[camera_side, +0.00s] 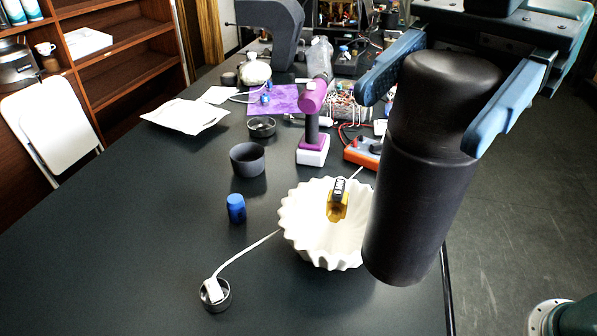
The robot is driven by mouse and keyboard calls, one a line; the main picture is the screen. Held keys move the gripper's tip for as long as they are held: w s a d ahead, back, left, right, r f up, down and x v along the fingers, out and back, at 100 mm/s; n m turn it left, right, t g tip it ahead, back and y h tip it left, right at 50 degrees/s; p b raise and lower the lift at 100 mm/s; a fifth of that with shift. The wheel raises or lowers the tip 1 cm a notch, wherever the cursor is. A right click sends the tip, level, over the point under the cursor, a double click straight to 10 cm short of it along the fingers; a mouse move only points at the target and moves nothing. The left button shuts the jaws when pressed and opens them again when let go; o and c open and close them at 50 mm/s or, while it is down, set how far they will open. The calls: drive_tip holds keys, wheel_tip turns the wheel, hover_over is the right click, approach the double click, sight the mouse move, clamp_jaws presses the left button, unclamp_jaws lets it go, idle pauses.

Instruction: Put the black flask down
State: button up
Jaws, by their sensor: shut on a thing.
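The black flask (415,215) is a tall dark cylinder with a rounded shoulder and top, large in the right of the side view. My gripper (432,105) is shut on its upper part, with one blue finger on each side. The flask hangs slightly tilted, its lower end towards the lower left. It covers part of the table's right edge and part of the white bowl's right rim. I cannot tell how high its base is above the dark table (130,245).
A white fluted bowl (312,235) holds a small black and yellow part (338,200). Near it are a blue cap (236,208), a dark cup (247,160), a small dish with a cable (215,295) and a purple drill (311,125). The table's left front is clear.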

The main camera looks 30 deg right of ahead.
sight(378, 261)
wheel_tip(378, 261, down, 15)
drive_tip(key=shift+f, duration=0.1)
idle(0.4)
drive_tip(key=shift+f, duration=2.15)
drive_tip(key=o, duration=1.6)
drive_tip(key=shift+f, duration=0.1)
drive_tip(key=shift+r, duration=0.2)
drive_tip(key=shift+v, duration=3.7)
